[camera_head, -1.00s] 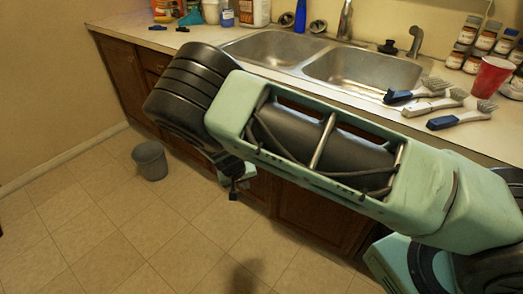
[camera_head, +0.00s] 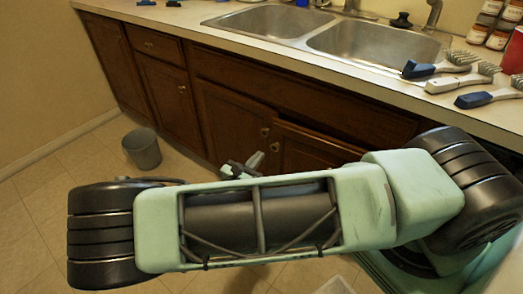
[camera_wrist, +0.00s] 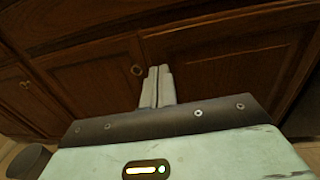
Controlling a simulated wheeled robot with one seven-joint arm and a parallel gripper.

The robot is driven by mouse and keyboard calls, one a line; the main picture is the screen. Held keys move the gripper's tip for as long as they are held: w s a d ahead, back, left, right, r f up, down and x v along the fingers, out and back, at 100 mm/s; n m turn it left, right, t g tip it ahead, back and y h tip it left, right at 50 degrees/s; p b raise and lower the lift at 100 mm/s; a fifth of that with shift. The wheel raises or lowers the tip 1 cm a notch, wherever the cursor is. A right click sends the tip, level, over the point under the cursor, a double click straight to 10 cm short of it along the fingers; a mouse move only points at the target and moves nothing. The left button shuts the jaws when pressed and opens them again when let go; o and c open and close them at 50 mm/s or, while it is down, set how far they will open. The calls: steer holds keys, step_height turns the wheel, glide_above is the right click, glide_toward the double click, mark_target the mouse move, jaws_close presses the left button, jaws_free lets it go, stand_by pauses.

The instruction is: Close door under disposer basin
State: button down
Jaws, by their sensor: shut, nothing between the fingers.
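The sink has a left basin (camera_head: 268,21) and a right basin (camera_head: 375,45); I cannot tell which has the disposer. Below them are a left wooden door (camera_head: 228,115) and a right wooden door (camera_head: 312,150), each with a round knob near their shared edge. The right door looks slightly ajar, its top edge standing out from the frame; the left looks flush. The right door also shows in the wrist view (camera_wrist: 230,62). My gripper (camera_head: 257,158) is shut and empty, pointing at the doors near the knobs. In the wrist view its fingertips (camera_wrist: 159,70) overlap the seam; contact is unclear.
A grey bin (camera_head: 142,149) stands on the tiled floor to the left. More cabinet doors and a drawer (camera_head: 155,44) lie left of the sink doors. Brushes (camera_head: 457,80) and jars (camera_head: 487,28) are on the counter. My arm hides much of the floor in front.

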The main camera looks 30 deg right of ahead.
mark_target(282, 130)
steer(key=x, duration=1.2)
steer(key=shift+d, duration=0.35)
